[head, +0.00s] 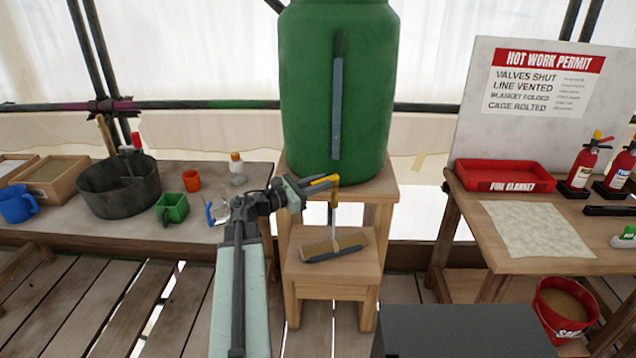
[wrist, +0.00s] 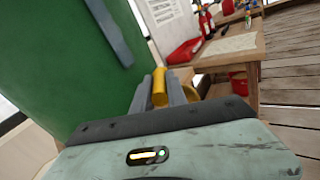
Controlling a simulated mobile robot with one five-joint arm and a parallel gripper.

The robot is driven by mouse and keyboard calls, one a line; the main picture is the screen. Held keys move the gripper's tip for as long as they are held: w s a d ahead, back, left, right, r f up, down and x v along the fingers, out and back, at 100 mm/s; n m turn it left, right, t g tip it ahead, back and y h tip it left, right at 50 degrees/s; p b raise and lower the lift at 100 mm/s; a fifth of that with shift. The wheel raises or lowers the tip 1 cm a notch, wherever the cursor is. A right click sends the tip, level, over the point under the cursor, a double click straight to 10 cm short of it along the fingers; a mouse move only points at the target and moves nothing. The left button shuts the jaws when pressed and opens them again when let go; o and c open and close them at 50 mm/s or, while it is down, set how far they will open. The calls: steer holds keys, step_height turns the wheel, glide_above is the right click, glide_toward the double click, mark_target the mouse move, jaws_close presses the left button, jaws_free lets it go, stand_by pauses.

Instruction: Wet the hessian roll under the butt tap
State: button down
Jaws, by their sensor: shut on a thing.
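The green butt (head: 340,90) stands on a wooden stand, with a grey-blue vertical strip on its front. My gripper (head: 316,186) is at the butt's lower front, shut on the yellow tap handle (head: 325,180). In the wrist view the yellow handle (wrist: 160,87) sits between the fingers. The brass tap (head: 335,192) is partly hidden by my gripper. The hessian roll (head: 347,242) lies on the lower wooden step below the tap, apart from my gripper. A thin pale line runs from the tap down to the roll; I cannot tell whether it is water. The roll's front side looks dark.
The right table holds a red tray (head: 503,176), a pale cloth (head: 537,228) and extinguishers (head: 585,165). A red bucket (head: 566,305) stands below it.

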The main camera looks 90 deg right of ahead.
steer(key=shift+d+r, duration=0.1)
steer(key=c, duration=1.3)
jaws_free()
steer(key=shift+s, duration=0.15)
steer(key=v, duration=0.7)
steer(key=shift+w, duration=0.35)
steer(key=shift+w, duration=0.1)
